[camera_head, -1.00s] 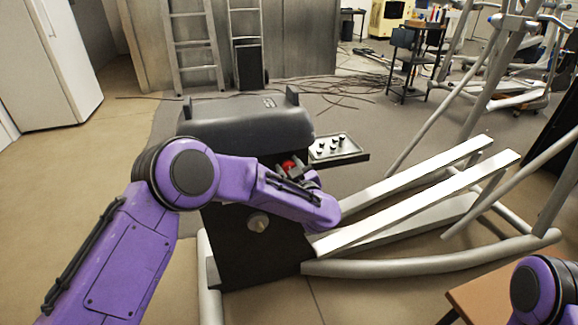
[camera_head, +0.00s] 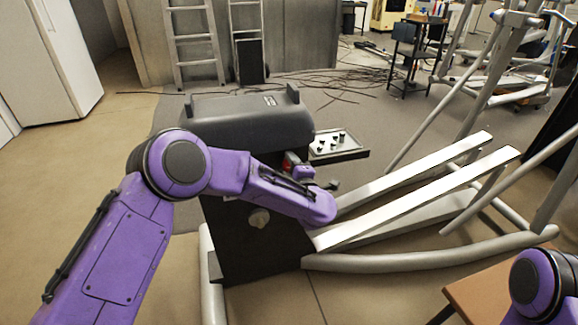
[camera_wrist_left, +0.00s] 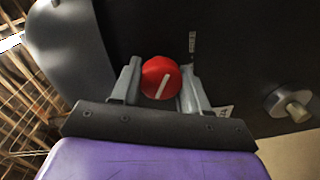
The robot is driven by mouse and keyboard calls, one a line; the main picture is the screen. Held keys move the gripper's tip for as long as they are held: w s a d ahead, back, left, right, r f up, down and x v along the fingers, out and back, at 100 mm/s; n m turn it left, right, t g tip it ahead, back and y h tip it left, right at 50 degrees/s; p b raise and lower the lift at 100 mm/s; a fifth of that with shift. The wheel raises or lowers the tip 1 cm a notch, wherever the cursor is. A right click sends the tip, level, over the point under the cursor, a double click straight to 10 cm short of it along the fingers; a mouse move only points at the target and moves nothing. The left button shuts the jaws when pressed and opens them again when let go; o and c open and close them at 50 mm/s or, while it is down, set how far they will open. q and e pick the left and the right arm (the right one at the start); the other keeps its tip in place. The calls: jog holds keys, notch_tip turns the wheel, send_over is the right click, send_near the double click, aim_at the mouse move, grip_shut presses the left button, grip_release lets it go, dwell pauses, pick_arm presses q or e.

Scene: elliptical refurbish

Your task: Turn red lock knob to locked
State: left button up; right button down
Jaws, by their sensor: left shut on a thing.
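The red lock knob (camera_wrist_left: 160,78) sits on the dark panel of the machine, with a pale line on its face tilted to the upper right in the left wrist view. My left gripper (camera_wrist_left: 158,82) has one finger on each side of the knob and is shut on it. In the head view the knob (camera_head: 288,160) shows only as a small red patch, mostly hidden behind my left wrist. My right gripper is out of view; only a purple part of my right arm shows at the lower right.
A pale round knob (camera_wrist_left: 290,104) sticks out of the same dark panel (camera_head: 255,255). A small tray (camera_head: 340,148) with several little parts juts out beside the machine. Long silver rails (camera_head: 420,190) extend to the right. A brown table (camera_head: 485,295) stands at the lower right.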

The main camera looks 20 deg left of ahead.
pick_arm(q)
jog(key=n+b, duration=0.1)
jog(key=n, duration=0.3)
jog(key=shift+f+n+h, duration=0.1)
jog(key=shift+n+h, duration=0.2)
dwell(0.4)
jog(key=o, duration=1)
jog(key=shift+o, duration=0.2)
jog(key=f+p+v, duration=0.1)
jog(key=v, duration=0.9)
jog(key=shift+s+r, duration=0.35)
jog(key=shift+r, duration=0.1)
jog(key=shift+d, duration=0.15)
